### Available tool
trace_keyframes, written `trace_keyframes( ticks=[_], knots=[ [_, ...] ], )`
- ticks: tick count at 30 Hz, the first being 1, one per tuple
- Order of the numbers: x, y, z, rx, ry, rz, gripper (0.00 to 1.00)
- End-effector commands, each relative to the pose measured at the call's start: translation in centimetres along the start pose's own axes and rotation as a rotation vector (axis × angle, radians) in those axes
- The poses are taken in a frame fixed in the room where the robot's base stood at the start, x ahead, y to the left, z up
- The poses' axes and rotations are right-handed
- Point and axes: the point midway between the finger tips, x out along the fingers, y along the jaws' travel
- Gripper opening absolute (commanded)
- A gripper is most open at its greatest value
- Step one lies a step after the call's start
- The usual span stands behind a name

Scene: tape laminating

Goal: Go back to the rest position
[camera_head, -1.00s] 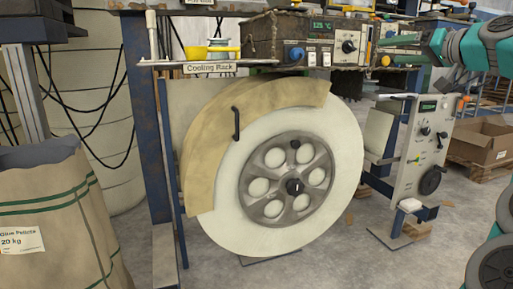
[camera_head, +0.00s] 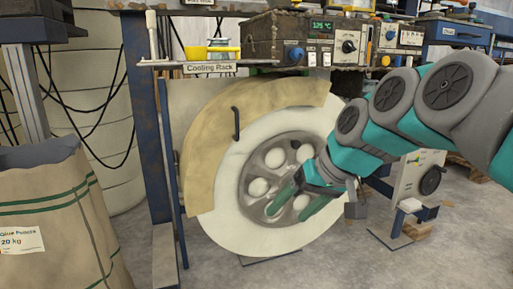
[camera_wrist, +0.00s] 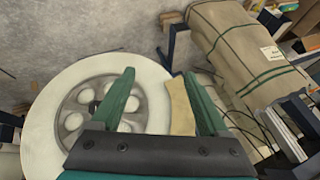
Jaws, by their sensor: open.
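My gripper (camera_head: 286,213) has two green fingers and hangs in front of the lower part of the large white wheel (camera_head: 235,225) in the head view. In the wrist view my gripper (camera_wrist: 159,74) has its fingers spread apart with nothing between them. The wheel also shows in the wrist view (camera_wrist: 45,115), with its grey spoked hub (camera_head: 258,165). My arm covers the wheel's right side in the head view. A tan guard (camera_head: 205,140) with a dark handle (camera_head: 236,122) covers the wheel's upper left.
A shelf marked "Cooling Rack" (camera_head: 209,69) holds a yellow cup (camera_head: 195,53) and a spool. A control box (camera_head: 290,42) stands at its right. A sack of glue pellets (camera_head: 45,205) stands at the left. A machine panel (camera_head: 410,180) is partly behind my arm. Grey floor is clear in front.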

Motion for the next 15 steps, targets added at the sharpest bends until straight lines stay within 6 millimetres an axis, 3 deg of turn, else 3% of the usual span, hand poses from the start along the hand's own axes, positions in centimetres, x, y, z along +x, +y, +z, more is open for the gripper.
trace_keyframes(
  ticks=[3,9,15],
  knots=[
    [2.6,1.1,6.8,0.02,-0.128,0.085,0.78],
    [5.1,4.2,17.6,0.078,-0.316,0.226,0.78],
    [5.7,6.4,24.6,0.128,-0.429,0.316,0.78]
  ],
)
